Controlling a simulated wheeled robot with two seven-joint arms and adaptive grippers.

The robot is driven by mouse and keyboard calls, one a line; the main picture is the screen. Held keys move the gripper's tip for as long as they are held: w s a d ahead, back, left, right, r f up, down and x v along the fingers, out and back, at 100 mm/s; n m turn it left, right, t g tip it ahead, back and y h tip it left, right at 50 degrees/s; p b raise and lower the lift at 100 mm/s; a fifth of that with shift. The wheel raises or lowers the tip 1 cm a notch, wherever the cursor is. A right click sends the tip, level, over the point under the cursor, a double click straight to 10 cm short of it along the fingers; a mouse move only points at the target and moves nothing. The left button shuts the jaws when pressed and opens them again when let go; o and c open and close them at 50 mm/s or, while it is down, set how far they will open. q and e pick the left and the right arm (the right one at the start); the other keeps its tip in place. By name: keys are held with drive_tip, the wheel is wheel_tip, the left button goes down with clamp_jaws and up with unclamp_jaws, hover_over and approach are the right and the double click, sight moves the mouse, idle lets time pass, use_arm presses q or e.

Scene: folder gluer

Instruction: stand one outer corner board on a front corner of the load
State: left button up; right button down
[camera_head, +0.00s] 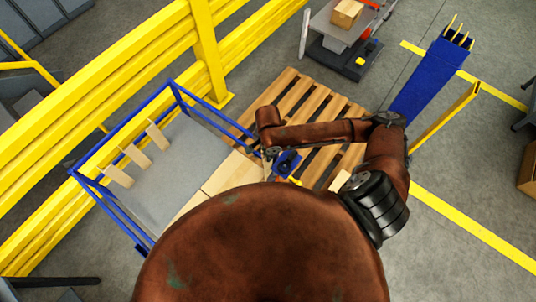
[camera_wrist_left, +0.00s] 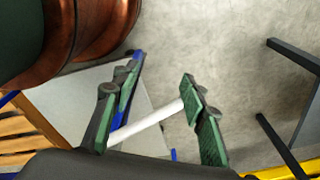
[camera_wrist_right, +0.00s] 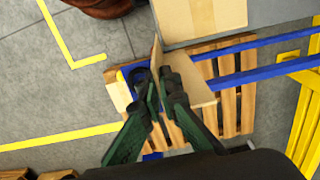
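My right gripper (camera_wrist_right: 156,88) is shut on a thin brown corner board (camera_wrist_right: 192,82) beside a cardboard box of the load (camera_wrist_right: 205,15). I cannot tell whether the board touches the load. In the head view my right gripper (camera_head: 272,155) is over the near-left part of the wooden pallet (camera_head: 318,92), beside the tan load (camera_head: 231,173), which my body partly hides. My left gripper (camera_wrist_left: 150,110) has its fingers wide apart; a white bar (camera_wrist_left: 147,126) shows between them, and whether it touches them is unclear. A blue rack (camera_head: 430,80) holds several tan upright boards (camera_head: 456,32).
A blue-framed table (camera_head: 180,170) at left carries three tan pieces (camera_head: 135,155). Yellow guard rails (camera_head: 120,70) run behind it. A grey machine (camera_head: 335,40) with a box (camera_head: 346,12) stands at the back. Blue bars (camera_wrist_right: 262,70) cross near the pallet.

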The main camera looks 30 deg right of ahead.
sight(268, 168)
wheel_tip(268, 168, down, 10)
drive_tip(key=b, duration=0.5)
drive_tip(key=shift+s+f, duration=0.1)
drive_tip(key=shift+f, duration=0.6)
drive_tip(key=shift+s+a+f, duration=0.1)
drive_tip(key=shift+a+f, duration=0.45)
drive_tip(key=shift+f, duration=0.35)
drive_tip(key=c, duration=2.1)
unclamp_jaws()
drive_tip(key=shift+r, duration=0.15)
